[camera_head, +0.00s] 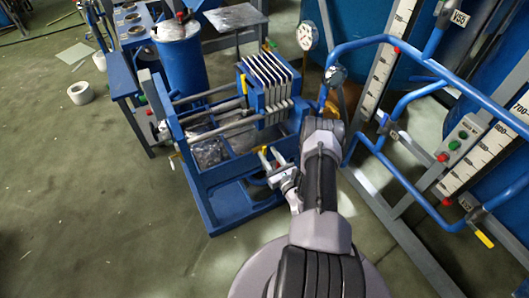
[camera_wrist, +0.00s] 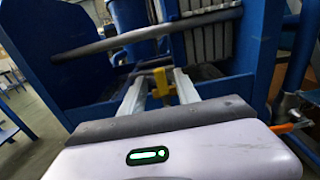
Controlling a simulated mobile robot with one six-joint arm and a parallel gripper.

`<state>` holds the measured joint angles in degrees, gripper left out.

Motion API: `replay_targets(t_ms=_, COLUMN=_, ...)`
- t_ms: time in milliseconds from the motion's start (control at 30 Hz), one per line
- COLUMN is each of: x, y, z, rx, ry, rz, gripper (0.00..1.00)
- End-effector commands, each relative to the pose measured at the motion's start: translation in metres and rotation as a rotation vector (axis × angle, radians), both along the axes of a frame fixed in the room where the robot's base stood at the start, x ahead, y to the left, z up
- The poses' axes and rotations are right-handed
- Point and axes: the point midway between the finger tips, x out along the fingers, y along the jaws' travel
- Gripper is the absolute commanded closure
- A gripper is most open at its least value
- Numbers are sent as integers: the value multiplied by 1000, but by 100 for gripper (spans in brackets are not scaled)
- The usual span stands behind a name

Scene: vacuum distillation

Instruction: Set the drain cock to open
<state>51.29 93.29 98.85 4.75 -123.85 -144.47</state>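The drain cock shows a yellow handle (camera_wrist: 160,83) in the wrist view, between my two pale fingers, low at the front of the blue filter press frame. My gripper (camera_wrist: 157,75) is open, with one finger on each side of the yellow handle and what look like gaps between. In the head view my gripper (camera_head: 270,161) reaches to the lower right front of the press, where yellow (camera_head: 263,151) shows at the fingertips. The cock's body is mostly hidden, and I cannot tell whether the fingers touch it.
The press's plates (camera_head: 268,78) stand behind my gripper. A grey bar (camera_wrist: 150,37) crosses above the fingers. Blue pipe rails (camera_head: 412,70) and a tank with another yellow handle (camera_head: 482,239) stand to the right. The floor at the left is mostly clear.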

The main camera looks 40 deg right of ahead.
Motion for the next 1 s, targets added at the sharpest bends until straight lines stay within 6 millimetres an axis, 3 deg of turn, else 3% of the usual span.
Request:
replay_targets(t_ms=200, x=31, y=-7, z=-1, rx=1, ry=-1, rz=2, gripper=62)
replay_targets(t_ms=533, x=37, y=-9, z=1, rx=2, ry=1, rz=0, gripper=62)
replay_targets(t_ms=733, x=37, y=-9, z=1, rx=2, ry=1, rz=0, gripper=99)
replay_targets(t_ms=1000, x=36, y=-8, z=0, rx=2, ry=1, rz=0, gripper=100)
